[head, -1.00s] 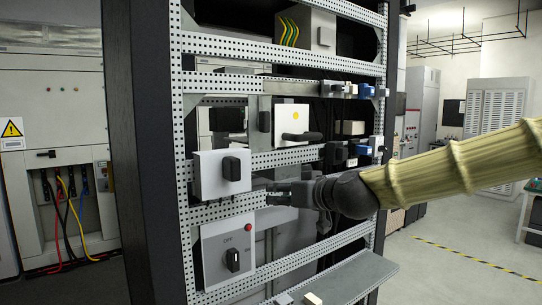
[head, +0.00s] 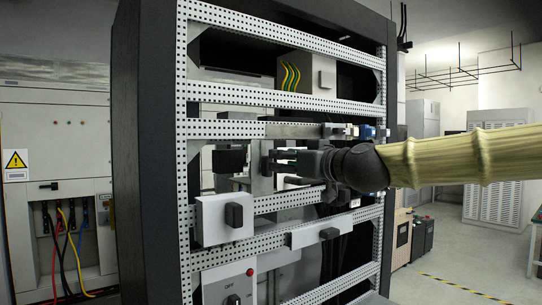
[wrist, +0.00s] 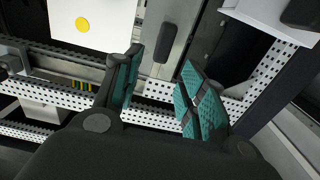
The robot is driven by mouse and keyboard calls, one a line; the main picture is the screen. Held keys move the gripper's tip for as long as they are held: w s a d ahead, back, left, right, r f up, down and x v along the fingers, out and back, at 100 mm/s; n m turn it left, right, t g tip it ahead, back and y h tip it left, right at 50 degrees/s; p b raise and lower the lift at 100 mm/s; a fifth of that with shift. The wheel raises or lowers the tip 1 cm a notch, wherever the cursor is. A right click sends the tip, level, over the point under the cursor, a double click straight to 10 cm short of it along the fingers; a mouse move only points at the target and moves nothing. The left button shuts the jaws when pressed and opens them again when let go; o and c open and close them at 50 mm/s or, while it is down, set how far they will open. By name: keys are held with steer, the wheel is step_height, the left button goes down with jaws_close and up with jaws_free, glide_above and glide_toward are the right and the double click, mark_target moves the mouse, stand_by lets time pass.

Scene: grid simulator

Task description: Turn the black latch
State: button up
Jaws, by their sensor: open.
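A black latch (head: 265,166) sits upright on a narrow grey metal plate (head: 257,186) on the rack. It also shows in the wrist view as a dark upright bar (wrist: 165,42). My gripper (head: 280,161) comes in from the right, level with the latch. In the wrist view my gripper (wrist: 162,64) is open, its teal-padded fingers spread, with the latch showing beyond the gap between them. I cannot tell whether either finger touches it. A white panel with a yellow dot (wrist: 82,24) is beside the latch; in the head view my gripper mostly hides it.
A white box with a black knob (head: 234,215) juts out at lower left of the latch. Another white box (head: 309,236) is below my gripper, and an ON/OFF switch box (head: 225,284) is lower. Perforated rails (head: 280,130) cross the rack. Open floor lies at right.

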mark_target(266, 158)
steer(key=p+x, duration=0.2)
steer(key=x, duration=0.4)
steer(key=shift+w+p, duration=0.15)
steer(key=shift+p, duration=0.15)
steer(key=shift+a, duration=0.1)
jaws_close()
